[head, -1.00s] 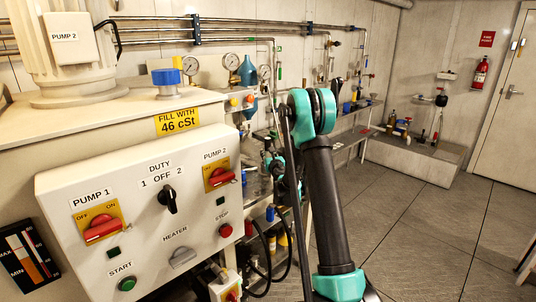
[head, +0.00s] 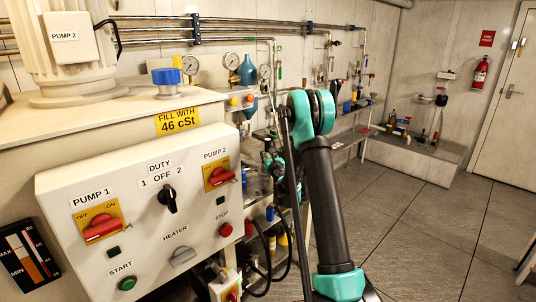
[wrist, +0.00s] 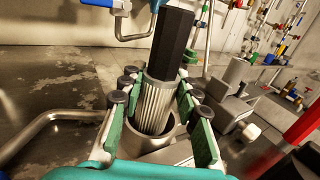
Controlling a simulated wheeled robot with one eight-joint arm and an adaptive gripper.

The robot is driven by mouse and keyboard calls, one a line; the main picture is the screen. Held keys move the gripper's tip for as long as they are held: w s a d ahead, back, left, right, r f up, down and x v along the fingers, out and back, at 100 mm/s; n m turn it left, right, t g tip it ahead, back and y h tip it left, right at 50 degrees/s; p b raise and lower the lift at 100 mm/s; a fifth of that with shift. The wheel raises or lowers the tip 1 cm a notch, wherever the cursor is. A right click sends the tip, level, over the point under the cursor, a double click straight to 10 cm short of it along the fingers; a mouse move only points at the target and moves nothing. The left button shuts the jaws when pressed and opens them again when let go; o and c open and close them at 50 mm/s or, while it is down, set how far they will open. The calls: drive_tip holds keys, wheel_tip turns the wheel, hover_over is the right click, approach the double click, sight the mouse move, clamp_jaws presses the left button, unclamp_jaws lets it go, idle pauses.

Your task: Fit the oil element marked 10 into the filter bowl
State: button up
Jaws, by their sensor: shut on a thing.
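In the wrist view my gripper (wrist: 162,92) has its two green-padded fingers closed on the sides of a pale pleated filter element (wrist: 156,105). A black angular piece (wrist: 174,38) rises from the element's upper end. The element's lower end is inside the rim of a round metal bowl (wrist: 152,141), which appears to be the filter bowl. How deep it sits, and whether it touches the bottom, I cannot tell. No number 10 shows on the visible side. In the head view the gripper, element and bowl cannot be made out behind my arm and the control cabinet.
A bent metal pipe (wrist: 50,122) lies left of the bowl. A blue-handled fitting (wrist: 110,5) is close beyond the fingers. Grey blocks (wrist: 238,108) and a red post (wrist: 304,122) stand at right. In the head view the control cabinet (head: 150,255) fills the left; floor is clear at right.

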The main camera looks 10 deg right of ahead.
drive_tip(key=shift+f, duration=1.9)
drive_tip(key=o, duration=1)
drive_tip(key=shift+o, duration=0.2)
drive_tip(key=s, duration=0.7)
drive_tip(key=shift+s+d, duration=0.25)
drive_tip(key=shift+d, duration=0.15)
